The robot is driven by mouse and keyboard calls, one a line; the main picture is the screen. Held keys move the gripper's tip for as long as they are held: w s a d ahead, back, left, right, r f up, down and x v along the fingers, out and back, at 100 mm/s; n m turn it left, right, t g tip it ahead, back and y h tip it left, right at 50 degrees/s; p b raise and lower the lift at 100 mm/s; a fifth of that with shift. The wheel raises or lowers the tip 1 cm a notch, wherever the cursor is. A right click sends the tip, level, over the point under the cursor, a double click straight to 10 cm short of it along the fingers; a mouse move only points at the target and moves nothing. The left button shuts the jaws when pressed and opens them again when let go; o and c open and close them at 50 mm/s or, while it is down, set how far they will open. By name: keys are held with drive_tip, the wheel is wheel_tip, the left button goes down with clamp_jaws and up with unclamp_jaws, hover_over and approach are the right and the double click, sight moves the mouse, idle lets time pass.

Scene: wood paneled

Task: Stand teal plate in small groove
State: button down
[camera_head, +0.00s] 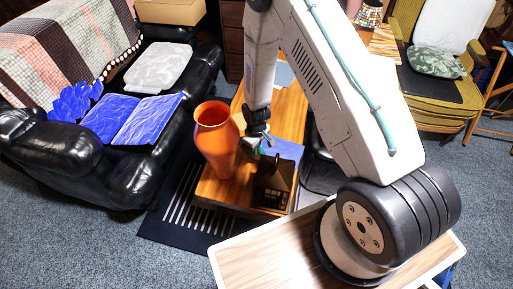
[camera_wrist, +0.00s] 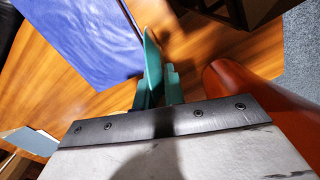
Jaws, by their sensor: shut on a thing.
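My gripper (camera_head: 264,146) is over the wooden table, between the orange vase and the dark house-shaped box. In the wrist view my gripper (camera_wrist: 157,90) is shut on a thin teal piece, which I take to be the teal plate (camera_wrist: 152,58). It is seen nearly edge-on and stands up from the jaws. Its lower part is hidden, and its edges are hard to tell from the teal finger parts beside it. In the head view only a small bit of teal shows at the gripper. I cannot make out a small groove in either view.
The orange vase (camera_head: 217,145) stands close on the left; it also shows in the wrist view (camera_wrist: 228,78). The dark box (camera_head: 272,188) stands at the table's near end. A blue sheet (camera_wrist: 85,40) lies on the table (camera_wrist: 190,45). A black sofa (camera_head: 185,110) is left.

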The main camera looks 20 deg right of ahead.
drive_tip(key=c, duration=1.5)
unclamp_jaws()
drive_tip(key=shift+f, duration=0.1)
wheel_tip(320, 180, up, 13)
drive_tip(key=shift+f, duration=0.2)
drive_tip(key=s+d+r+m, duration=0.1)
drive_tip(key=s+r, duration=0.2)
drive_tip(key=r, duration=1)
drive_tip(key=s+r+m, duration=0.2)
drive_tip(key=s+r, duration=0.2)
drive_tip(key=r, duration=0.8)
drive_tip(key=s+r+m, duration=0.1)
drive_tip(key=s+r, duration=0.4)
drive_tip(key=s, duration=0.2)
drive_tip(key=s+d+r+m, duration=0.1)
drive_tip(key=s+r, duration=0.3)
drive_tip(key=s, duration=0.4)
drive_tip(key=s+r+m+t, duration=0.1)
drive_tip(key=s+r, duration=0.4)
drive_tip(key=s, duration=0.2)
drive_tip(key=shift+s+d+r, duration=0.15)
drive_tip(key=shift+d+r, duration=0.05)
drive_tip(key=shift+r, duration=0.15)
